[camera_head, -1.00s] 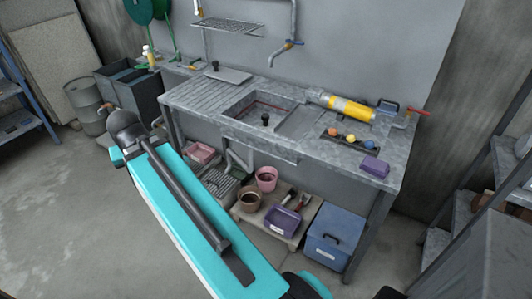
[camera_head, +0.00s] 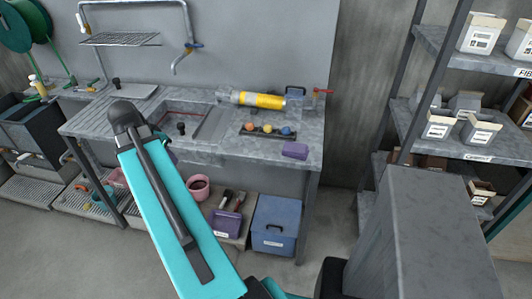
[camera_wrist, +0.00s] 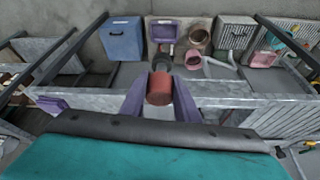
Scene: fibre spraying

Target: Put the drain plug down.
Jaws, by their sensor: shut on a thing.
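My gripper (camera_wrist: 160,103) has purple fingers, closed on the sides of a reddish-brown cylinder, the drain plug (camera_wrist: 159,90), in the wrist view. A dark rounded part shows just beyond it; I cannot tell whether it belongs to the plug. In the head view my arm hides most of the gripper and the plug; only a bit of purple shows beside it near the bench's front edge. The grey bench (camera_head: 80,122) has a sunken sink (camera_head: 205,129) with a black knob (camera_head: 181,128) in it.
A yellow-banded cylinder (camera_head: 258,100), a rack of coloured balls (camera_head: 267,130) and a purple block (camera_head: 295,150) sit on the bench's right part. A black-knobbed board (camera_head: 130,91) lies at back left. A blue bin (camera_head: 275,225) and pots stand below. Shelves (camera_head: 455,145) stand right.

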